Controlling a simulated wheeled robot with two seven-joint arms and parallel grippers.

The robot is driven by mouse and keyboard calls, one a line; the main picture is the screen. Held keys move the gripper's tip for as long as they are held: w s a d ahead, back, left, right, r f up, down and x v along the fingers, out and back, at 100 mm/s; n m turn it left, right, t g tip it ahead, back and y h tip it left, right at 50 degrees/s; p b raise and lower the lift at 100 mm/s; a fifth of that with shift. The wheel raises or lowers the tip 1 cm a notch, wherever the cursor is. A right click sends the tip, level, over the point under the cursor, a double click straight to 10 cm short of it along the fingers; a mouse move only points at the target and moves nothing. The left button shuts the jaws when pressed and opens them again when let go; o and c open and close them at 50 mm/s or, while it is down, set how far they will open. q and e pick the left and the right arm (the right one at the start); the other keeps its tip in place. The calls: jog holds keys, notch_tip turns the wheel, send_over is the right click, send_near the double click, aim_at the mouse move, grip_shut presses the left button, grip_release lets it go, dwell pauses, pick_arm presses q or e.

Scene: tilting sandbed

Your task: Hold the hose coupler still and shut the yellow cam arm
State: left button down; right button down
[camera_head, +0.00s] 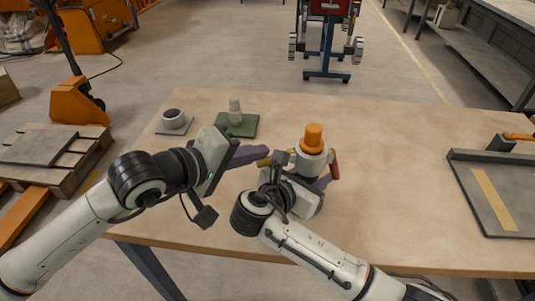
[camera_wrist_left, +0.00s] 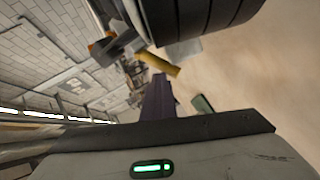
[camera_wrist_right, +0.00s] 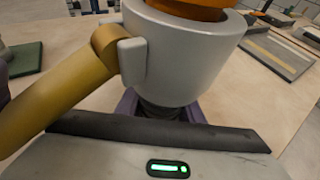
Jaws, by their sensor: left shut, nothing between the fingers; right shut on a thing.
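The hose coupler (camera_head: 312,160) is a pale grey cup with an orange plug (camera_head: 313,138) in its top. It stands upright near the table's middle and fills the right wrist view (camera_wrist_right: 185,55). My right gripper (camera_wrist_right: 160,108) is shut around its darker lower part. The yellow cam arm (camera_wrist_right: 60,100) sticks out from the coupler's left side, swung away from the body; it also shows in the left wrist view (camera_wrist_left: 160,64). A red cam arm (camera_head: 334,167) lies along the right side. My left gripper (camera_head: 262,149) is shut and empty, its purple fingertips close to the yellow arm; I cannot tell whether they touch.
A green pad (camera_head: 240,131) with a pale fitting (camera_head: 235,110) and a grey plate with a ring (camera_head: 173,117) stand behind my left gripper. A grey tray (camera_head: 495,210) with a yellow strip lies at the right. The table (camera_head: 410,150) between coupler and tray is clear.

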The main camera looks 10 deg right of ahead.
pick_arm(q)
jog(key=shift+s+d+f+g, duration=0.25)
jog(key=shift+s+f+g, duration=0.05)
jog(key=shift+s+f, duration=0.4)
pick_arm(e)
jog(key=shift+w+d+r, duration=0.2)
jog(key=shift+d+r, duration=0.05)
jog(key=shift+d, duration=0.15)
pick_arm(q)
jog(key=shift+w+a+r, duration=0.2)
jog(key=shift+a+r, duration=0.25)
jog(key=shift+r, duration=0.3)
jog(key=shift+w+a+r, duration=0.15)
jog(key=shift+a+r, duration=0.3)
jog(key=shift+r, duration=0.3)
jog(key=shift+w+a+r, duration=0.2)
jog(key=shift+a+r, duration=0.25)
jog(key=shift+r, duration=0.3)
pick_arm(e)
jog(key=shift+a+f, duration=0.1)
jog(key=shift+a, duration=0.1)
jog(key=c, duration=1.1)
grip_release()
jog(key=shift+s, duration=0.1)
jog(key=shift+a, duration=0.1)
